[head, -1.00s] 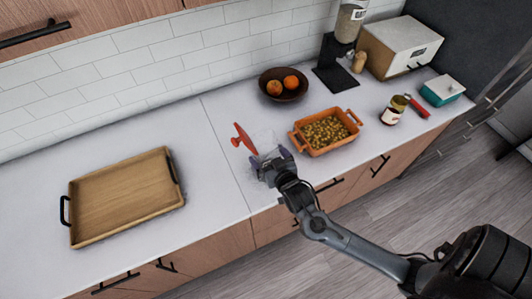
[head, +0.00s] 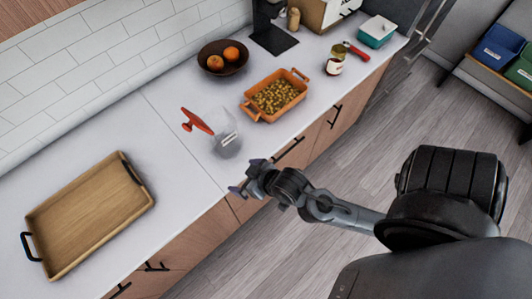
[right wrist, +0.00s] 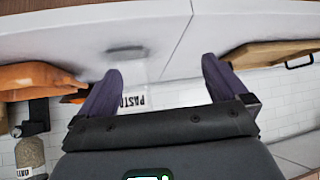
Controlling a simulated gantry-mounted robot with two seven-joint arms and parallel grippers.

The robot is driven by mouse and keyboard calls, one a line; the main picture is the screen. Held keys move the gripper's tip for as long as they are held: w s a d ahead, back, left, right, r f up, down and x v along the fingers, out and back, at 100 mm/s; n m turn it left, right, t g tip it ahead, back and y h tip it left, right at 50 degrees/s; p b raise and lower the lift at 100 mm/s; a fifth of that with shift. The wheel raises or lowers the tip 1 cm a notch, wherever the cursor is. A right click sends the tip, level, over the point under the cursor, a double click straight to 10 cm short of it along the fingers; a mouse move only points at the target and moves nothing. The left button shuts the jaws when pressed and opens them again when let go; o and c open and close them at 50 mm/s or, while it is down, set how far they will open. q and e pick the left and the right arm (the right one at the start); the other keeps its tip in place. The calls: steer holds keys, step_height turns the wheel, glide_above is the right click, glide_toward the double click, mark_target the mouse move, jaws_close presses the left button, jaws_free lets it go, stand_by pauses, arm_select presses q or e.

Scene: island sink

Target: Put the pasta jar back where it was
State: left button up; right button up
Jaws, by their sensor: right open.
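The clear pasta jar (head: 225,140) stands on the white counter, left of the orange dish. In the right wrist view its label, partly reading PASTA (right wrist: 133,101), shows upside down beyond the fingers. A red T-shaped piece (head: 197,121) shows at the jar's upper left; I cannot tell whether it belongs to the jar. My right gripper (head: 247,177) is open and empty, on the near side of the jar and apart from it. Its two purple fingers (right wrist: 162,65) are spread in the right wrist view. My left gripper is not in view.
A wooden tray (head: 88,214) lies at the left. The orange dish (head: 249,113) is right of the jar, with a fruit bowl (head: 213,70) behind. Counter between tray and jar is clear.

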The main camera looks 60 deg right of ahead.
steer(key=s+a+f+n+g, duration=0.1)
steer(key=s+n+g, duration=0.1)
steer(key=s+g, duration=0.3)
steer(key=s, duration=0.3)
steer(key=shift+s+a+f+n, duration=0.25)
steer(key=shift+s+f+n, duration=0.05)
steer(key=shift+s, duration=0.05)
